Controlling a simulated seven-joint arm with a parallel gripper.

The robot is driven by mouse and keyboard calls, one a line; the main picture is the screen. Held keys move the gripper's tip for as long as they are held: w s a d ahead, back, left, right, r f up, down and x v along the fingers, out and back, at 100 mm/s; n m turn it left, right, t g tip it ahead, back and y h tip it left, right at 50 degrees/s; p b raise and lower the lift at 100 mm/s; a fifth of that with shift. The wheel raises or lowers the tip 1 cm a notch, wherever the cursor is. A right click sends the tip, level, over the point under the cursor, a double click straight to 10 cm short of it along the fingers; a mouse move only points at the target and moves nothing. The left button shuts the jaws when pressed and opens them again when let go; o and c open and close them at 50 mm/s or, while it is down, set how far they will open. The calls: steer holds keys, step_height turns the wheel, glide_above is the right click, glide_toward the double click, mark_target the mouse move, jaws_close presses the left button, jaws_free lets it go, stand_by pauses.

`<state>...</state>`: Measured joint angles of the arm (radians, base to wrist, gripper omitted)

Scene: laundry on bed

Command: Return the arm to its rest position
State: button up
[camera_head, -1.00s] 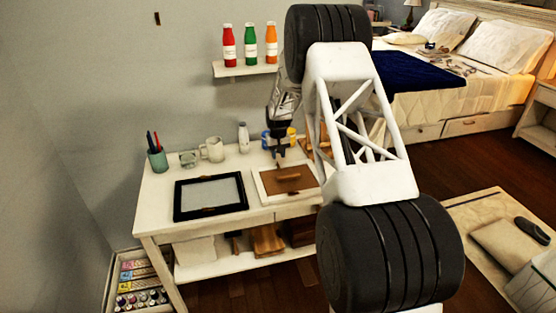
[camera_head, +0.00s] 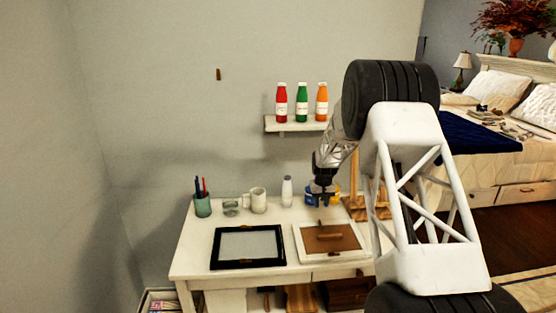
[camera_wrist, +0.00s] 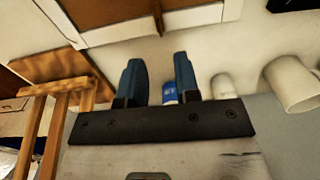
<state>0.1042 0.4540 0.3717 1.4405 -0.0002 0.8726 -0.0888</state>
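My gripper (camera_head: 323,198) hangs above the back of the white desk (camera_head: 190,250), behind the white frame with the brown panel. In the wrist view its two blue-tipped fingers (camera_wrist: 160,85) stand apart with nothing held between them. My own white lattice arm and black joints fill the right of the head view and hide part of the desk.
On the desk are a black frame (camera_head: 216,262), a white frame (camera_head: 304,252), a white mug (camera_head: 258,200), a pen cup (camera_head: 203,206), a white bottle (camera_head: 287,192) and a wooden stand (camera_head: 355,207). A shelf (camera_head: 290,126) with three bottles hangs above. The bed (camera_head: 480,175) is at right.

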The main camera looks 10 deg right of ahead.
steer(key=s+a+r+t, duration=0.1)
steer(key=s+a+r, duration=0.2)
steer(key=s+r, duration=1)
steer(key=s+a+r, duration=0.3)
steer(key=s+r, duration=0.9)
steer(key=s, duration=0.4)
steer(key=s+a+t, duration=0.1)
steer(key=s+a, duration=0.2)
steer(key=s, duration=3.2)
steer(key=shift+a+r+t, duration=0.2)
steer(key=shift+r+t, duration=0.1)
steer(key=shift+r, duration=0.1)
